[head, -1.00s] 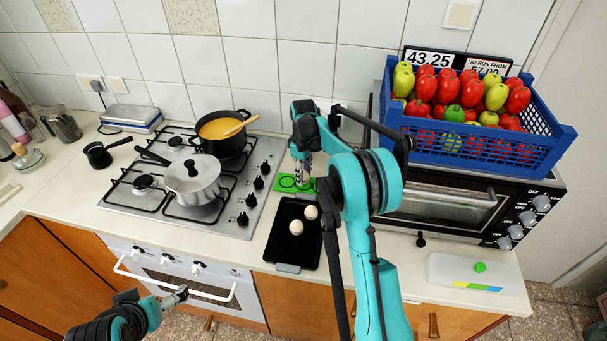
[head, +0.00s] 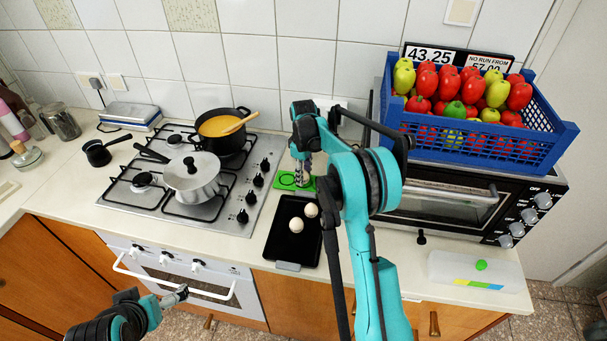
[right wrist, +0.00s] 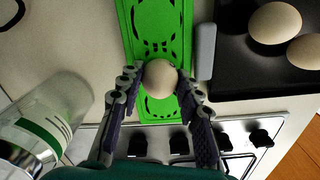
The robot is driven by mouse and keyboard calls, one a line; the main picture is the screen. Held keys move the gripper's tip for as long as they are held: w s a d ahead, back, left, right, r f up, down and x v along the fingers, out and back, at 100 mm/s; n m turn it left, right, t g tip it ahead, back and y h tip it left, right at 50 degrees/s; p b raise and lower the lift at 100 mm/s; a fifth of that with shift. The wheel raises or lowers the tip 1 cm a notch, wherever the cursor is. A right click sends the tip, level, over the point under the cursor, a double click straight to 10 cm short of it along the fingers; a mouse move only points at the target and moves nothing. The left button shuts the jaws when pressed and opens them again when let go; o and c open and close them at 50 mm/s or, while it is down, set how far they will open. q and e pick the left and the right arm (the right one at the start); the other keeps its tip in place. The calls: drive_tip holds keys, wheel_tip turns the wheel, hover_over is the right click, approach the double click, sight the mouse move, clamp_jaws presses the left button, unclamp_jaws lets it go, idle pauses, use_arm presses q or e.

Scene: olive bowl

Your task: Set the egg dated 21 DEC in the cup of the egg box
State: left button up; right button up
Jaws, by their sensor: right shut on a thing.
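My right gripper (right wrist: 161,84) is shut on a pale egg (right wrist: 160,77), with one finger on each side of it. The egg is over the green egg box (right wrist: 153,20); I cannot tell whether it touches a cup. No date shows on its visible side. In the head view my right gripper (head: 302,180) is low over the green box (head: 286,181), and its arm hides part of the box. Two more eggs (head: 296,226) (head: 311,210) lie on a black tray (head: 283,248); no dates are readable. My left gripper (head: 181,291) is low, in front of the oven.
The hob (head: 240,186) with a lidded pan (head: 192,178) and a soup pot (head: 222,130) is left of the box. A toaster oven (head: 450,205) under a blue fruit crate (head: 480,150) stands right. A clear jar (right wrist: 45,125) is close in the wrist view.

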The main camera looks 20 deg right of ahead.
drive_tip(key=shift+f, duration=0.45)
idle(0.3)
drive_tip(key=o, duration=0.7)
